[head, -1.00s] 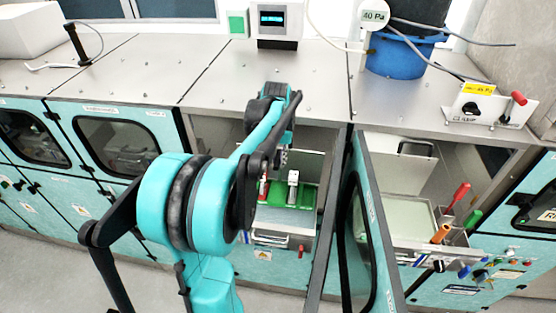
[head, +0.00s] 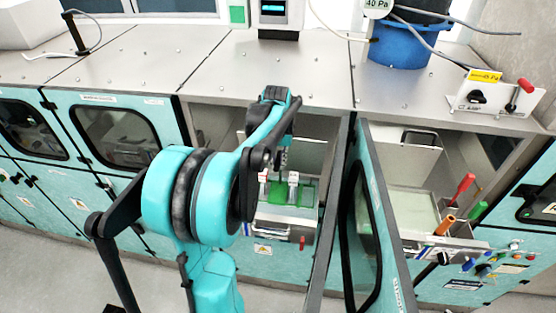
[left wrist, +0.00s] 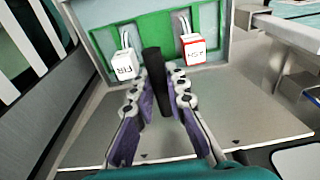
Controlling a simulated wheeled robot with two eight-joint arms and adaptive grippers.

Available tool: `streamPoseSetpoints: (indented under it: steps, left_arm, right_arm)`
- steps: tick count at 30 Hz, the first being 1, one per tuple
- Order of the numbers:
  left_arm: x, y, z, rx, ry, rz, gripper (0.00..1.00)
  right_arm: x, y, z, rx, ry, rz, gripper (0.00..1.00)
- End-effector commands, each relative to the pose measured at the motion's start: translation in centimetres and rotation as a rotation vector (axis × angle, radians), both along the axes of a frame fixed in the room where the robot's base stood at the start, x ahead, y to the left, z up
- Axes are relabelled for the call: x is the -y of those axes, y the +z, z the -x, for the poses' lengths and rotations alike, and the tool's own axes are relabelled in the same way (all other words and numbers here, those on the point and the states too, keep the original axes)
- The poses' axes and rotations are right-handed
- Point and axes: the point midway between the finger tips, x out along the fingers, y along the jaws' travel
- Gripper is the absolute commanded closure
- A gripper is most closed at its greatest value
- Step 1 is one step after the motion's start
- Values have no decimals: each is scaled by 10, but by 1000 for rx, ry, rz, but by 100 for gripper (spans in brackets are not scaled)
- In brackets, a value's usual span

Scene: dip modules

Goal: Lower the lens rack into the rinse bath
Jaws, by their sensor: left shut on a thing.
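My left gripper (head: 281,160) reaches down into the open middle compartment. In the left wrist view the fingers (left wrist: 160,82) are shut on a black upright handle (left wrist: 153,65). A green rack (head: 306,192) hangs below the gripper in the head view; I take it as the lens rack. It also shows in the left wrist view (left wrist: 152,30), with two white labelled blocks, one red-edged. My right gripper is not in view.
An open teal door (head: 375,240) stands just right of the compartment. Beyond it, another open bay holds a pale tray (head: 412,208) and red (head: 460,188), green and orange handles. The steel worktop (head: 270,75) overhangs the compartment behind my arm.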

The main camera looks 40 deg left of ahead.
Motion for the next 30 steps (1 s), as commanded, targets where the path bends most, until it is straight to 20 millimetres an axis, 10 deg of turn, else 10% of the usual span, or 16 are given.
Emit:
streamPoseSetpoints:
  steps: [30]
  left_arm:
    - [0, -64, 0, 0, 0, 0, 100]
  right_arm:
    - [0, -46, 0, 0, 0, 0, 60]
